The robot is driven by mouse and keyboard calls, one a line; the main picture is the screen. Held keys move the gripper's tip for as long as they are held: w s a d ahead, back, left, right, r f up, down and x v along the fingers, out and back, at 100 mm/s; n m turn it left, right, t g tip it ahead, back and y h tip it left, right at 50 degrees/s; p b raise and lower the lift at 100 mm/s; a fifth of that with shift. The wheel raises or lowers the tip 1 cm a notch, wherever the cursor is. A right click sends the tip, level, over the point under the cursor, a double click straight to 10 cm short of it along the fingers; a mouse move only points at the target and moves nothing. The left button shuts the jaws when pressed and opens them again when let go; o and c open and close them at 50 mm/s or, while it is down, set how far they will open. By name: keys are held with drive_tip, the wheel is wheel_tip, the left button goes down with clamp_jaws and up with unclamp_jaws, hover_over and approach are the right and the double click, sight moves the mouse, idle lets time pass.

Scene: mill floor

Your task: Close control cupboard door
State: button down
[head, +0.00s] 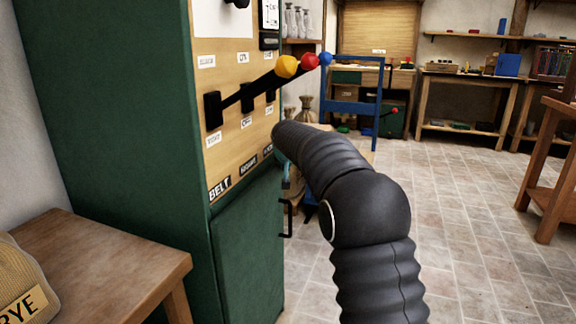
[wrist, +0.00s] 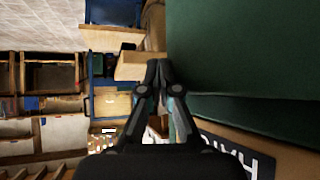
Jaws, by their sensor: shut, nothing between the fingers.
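The control cupboard is the tall green cabinet (head: 115,110) at left in the head view. Its green lower door (head: 248,245) sits below the wooden lever panel, with a black handle (head: 288,218) at its right edge. I cannot tell how far the door stands open. In the wrist view, the green door face (wrist: 245,45) fills the upper right, beside a green strip and the panel's black label (wrist: 232,150). My gripper (wrist: 158,68) is shut and empty, its fingertips close to the left edge of the green surface; contact is unclear. In the head view my arm mostly hides the gripper.
Levers with yellow (head: 287,67), red (head: 309,62) and blue (head: 326,59) knobs stick out above my arm. A wooden table (head: 105,250) with a sack stands at lower left. A blue frame (head: 350,108) stands behind. Tiled floor (head: 480,220) to the right is clear.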

drive_tip(key=s+d+r, duration=0.5)
drive_tip(key=d+r, duration=0.2)
drive_tip(key=d, duration=0.3)
drive_tip(key=s+f+g, duration=0.4)
drive_tip(key=s+f, duration=0.6)
drive_tip(key=f, duration=0.1)
drive_tip(key=s+f, duration=0.2)
drive_tip(key=s, duration=3.9)
drive_tip(key=shift+f+b, duration=0.15)
drive_tip(key=shift+b, duration=0.15)
